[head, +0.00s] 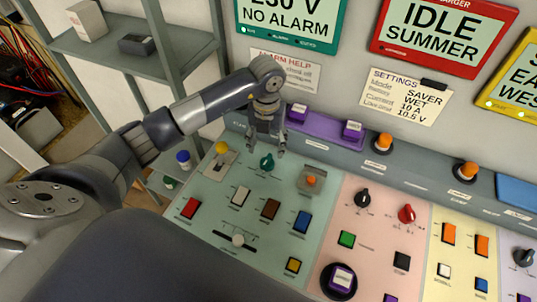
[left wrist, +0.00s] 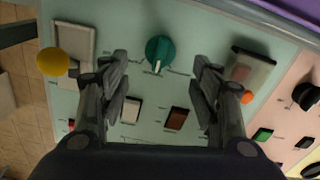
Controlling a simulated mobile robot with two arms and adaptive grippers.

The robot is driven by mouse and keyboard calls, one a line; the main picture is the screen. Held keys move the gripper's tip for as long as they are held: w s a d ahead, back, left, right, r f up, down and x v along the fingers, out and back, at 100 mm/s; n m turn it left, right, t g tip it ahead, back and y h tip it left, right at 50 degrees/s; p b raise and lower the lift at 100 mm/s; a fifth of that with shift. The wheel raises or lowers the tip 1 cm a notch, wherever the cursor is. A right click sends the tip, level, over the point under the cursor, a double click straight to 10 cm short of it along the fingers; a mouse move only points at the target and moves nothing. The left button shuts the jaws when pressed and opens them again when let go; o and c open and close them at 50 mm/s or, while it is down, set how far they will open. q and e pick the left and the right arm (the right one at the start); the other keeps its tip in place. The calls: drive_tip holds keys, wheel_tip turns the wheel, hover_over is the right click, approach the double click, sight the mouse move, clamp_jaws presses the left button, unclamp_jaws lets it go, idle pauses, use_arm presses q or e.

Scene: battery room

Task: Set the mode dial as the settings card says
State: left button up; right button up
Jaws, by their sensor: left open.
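The settings card (head: 407,97) on the wall reads SAVER, WET, 10 A and 10.5 V; its first line is the mode. A green dial (head: 267,161) sits on the pale green panel; its label is too small to read, so I cannot tell if it is the mode dial. In the left wrist view the green dial (left wrist: 159,53) has a white mark toward the picture's bottom. My left gripper (head: 266,148) is open over the green dial; its fingers (left wrist: 162,75) stand on both sides, apart from it. My right gripper is out of view.
A yellow-knobbed lever (head: 222,148) and an orange-knobbed switch (head: 311,181) flank the green dial. Coloured buttons lie in front. The pink panel has a black dial (head: 362,198) and a red dial (head: 407,214). A purple ledge (head: 325,127) runs behind.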

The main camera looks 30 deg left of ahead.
sight(267, 159)
use_arm(q)
wheel_tip(267, 159, down, 5)
drive_tip(key=shift+s+r+p, duration=0.1)
drive_tip(key=shift+s+p, duration=0.05)
drive_tip(key=shift+p, duration=0.6)
drive_tip(key=f, duration=0.2)
drive_tip(key=shift+w+f, duration=0.2)
drive_tip(key=shift+f, duration=0.2)
drive_tip(key=shift+c, duration=0.9)
drive_tip(key=c, duration=0.9)
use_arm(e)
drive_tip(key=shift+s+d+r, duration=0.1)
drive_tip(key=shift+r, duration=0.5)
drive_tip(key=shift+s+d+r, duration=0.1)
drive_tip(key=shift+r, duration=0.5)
